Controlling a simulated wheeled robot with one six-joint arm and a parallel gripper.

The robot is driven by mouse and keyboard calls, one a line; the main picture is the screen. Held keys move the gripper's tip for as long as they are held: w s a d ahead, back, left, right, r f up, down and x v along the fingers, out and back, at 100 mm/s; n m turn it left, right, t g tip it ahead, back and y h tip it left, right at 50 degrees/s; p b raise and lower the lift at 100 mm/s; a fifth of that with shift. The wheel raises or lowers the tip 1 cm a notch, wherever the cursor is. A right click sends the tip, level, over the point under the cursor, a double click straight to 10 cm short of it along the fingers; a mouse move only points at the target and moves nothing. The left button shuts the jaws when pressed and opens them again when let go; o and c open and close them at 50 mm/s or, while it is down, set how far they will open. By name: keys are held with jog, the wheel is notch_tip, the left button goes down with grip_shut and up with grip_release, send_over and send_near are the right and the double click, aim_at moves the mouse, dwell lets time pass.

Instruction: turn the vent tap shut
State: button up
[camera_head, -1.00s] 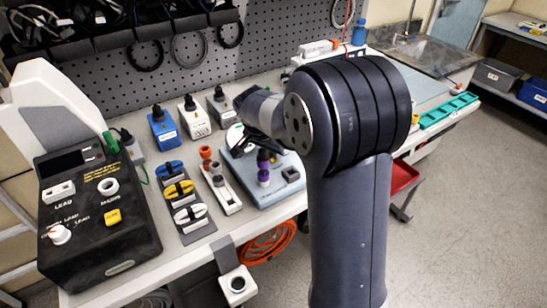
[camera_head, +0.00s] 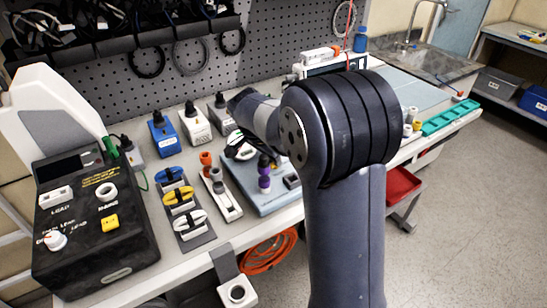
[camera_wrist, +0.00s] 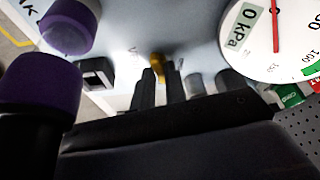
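A small yellow tap (camera_wrist: 157,66) stands on the pale panel in the wrist view, beside a partly hidden label starting with V; I take it as the vent tap. My gripper (camera_wrist: 160,76) points at it, with two dark fingers a short gap apart and the tap showing at the gap between their tips. I cannot tell whether either finger touches it. A round gauge (camera_wrist: 277,38) marked 0 kPa is at the right, its red needle upright. In the head view my arm hides the gripper and most of the tap's area on the blue-grey unit (camera_head: 262,206).
Purple-capped parts (camera_wrist: 68,26) stand close at the left in the wrist view; a purple one also shows in the head view (camera_head: 264,183). A black socket block (camera_wrist: 96,73) is near. Left on the bench are coloured clips (camera_head: 178,197) and a black console (camera_head: 95,240).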

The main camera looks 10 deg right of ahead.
jog(key=o, duration=0.4)
jog(key=v, duration=1)
jog(key=shift+a+r, duration=0.15)
jog(key=shift+r, duration=0.25)
